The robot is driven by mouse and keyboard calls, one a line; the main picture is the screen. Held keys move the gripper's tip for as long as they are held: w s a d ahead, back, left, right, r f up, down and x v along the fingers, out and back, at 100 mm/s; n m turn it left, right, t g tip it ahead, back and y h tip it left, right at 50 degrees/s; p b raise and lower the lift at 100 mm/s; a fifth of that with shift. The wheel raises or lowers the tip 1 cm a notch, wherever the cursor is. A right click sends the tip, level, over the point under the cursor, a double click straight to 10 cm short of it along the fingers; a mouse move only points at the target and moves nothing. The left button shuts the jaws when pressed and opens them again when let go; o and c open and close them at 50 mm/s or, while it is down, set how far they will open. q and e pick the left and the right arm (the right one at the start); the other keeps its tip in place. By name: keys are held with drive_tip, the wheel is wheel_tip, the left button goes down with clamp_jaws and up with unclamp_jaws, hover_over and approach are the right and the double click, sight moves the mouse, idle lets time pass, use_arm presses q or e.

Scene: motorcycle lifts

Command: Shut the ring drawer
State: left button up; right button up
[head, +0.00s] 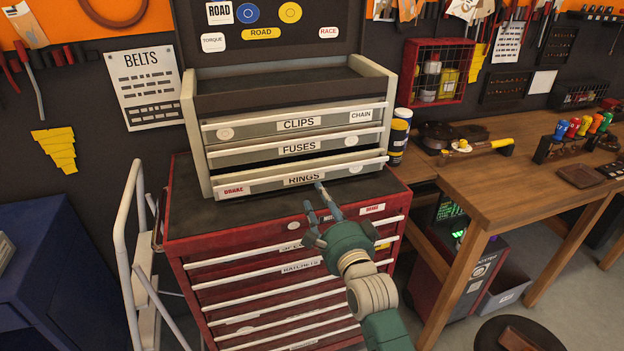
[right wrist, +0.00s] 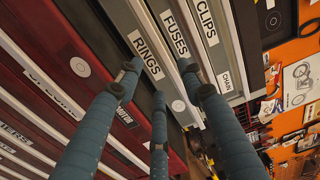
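The ring drawer (head: 268,185), labelled RINGS, is the lowest drawer of the small grey chest (head: 194,125). It stands out a little, with a dark gap above its front in the head view. Its label (right wrist: 145,55) also shows in the right wrist view. My right gripper (head: 321,199) is in front of the drawer's lower middle, its fingers pointing at the front. In the right wrist view its fingers (right wrist: 160,85) are spread, with nothing between them. I cannot tell whether a fingertip touches the drawer. My left gripper is not in view.
The FUSES drawer (head: 260,153) and CLIPS drawer (head: 260,128) sit above. The grey chest stands on a red tool cabinet (head: 185,245). A wooden bench (head: 530,160) is at the right, with cans (head: 399,135) beside the chest. A white step ladder (head: 128,240) stands at the left.

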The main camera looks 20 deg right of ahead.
drive_tip(key=w+p, duration=0.1)
drive_tip(key=w, duration=0.8)
drive_tip(key=shift+w+f+p, duration=0.1)
drive_tip(key=shift+w+p, duration=0.2)
drive_tip(key=shift+w, duration=0.05)
drive_tip(key=shift+a, duration=0.1)
clamp_jaws()
